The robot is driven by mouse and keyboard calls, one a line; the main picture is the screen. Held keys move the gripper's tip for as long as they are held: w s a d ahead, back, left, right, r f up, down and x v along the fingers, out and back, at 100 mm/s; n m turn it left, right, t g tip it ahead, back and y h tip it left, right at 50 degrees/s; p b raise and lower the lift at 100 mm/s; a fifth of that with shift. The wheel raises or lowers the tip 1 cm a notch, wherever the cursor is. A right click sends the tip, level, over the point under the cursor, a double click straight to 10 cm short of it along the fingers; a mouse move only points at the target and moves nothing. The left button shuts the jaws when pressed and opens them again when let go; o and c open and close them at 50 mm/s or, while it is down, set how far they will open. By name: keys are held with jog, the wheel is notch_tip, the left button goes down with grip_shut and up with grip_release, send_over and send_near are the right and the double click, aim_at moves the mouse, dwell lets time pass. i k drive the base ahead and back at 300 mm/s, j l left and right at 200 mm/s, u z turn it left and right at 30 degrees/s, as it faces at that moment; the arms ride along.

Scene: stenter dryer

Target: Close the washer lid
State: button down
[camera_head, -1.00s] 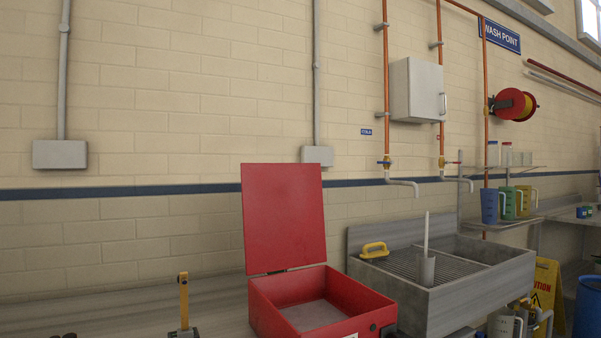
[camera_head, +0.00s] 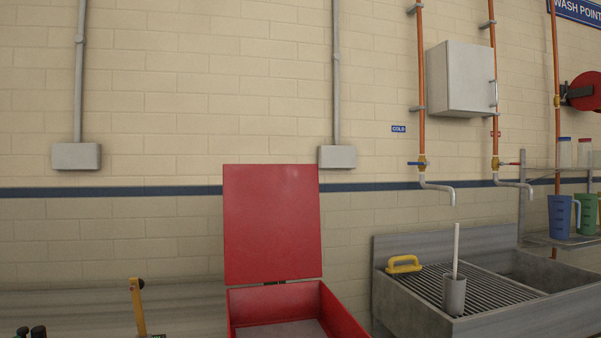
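The washer is a red box (camera_head: 345,322) at the bottom centre of the head view. Its red lid (camera_head: 271,224) stands open, upright at the back edge on a dark hinge. The grey inside floor of the box shows, and the lower front of the box is cut off by the picture edge. My gripper is not in view.
A yellow lever (camera_head: 138,308) rises at the left. A wall cabinet (camera_head: 462,78) and taps are above the sink.

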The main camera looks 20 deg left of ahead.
aim_at(272, 216)
jog(key=i+l+u, duration=0.1)
jog(key=l, duration=0.3)
jog(key=i+l+u, duration=0.1)
jog(key=l, duration=0.25)
jog(key=i+l+u, duration=0.1)
jog(key=l, duration=0.3)
jog(key=i+l+u, duration=0.1)
jog(key=l, duration=0.25)
jog(key=i+l+u, duration=0.1)
jog(key=i+l, duration=0.15)
jog(key=l, duration=0.15)
jog(key=i+l+u, duration=0.1)
jog(key=l, duration=0.3)
jog(key=i+l+u, duration=0.1)
jog(key=i, duration=0.4)
jog(key=i+l, duration=0.35)
jog(key=i, duration=0.15)
jog(key=i+j, duration=0.2)
jog(key=i+j+u, duration=0.05)
jog(key=i, duration=0.05)
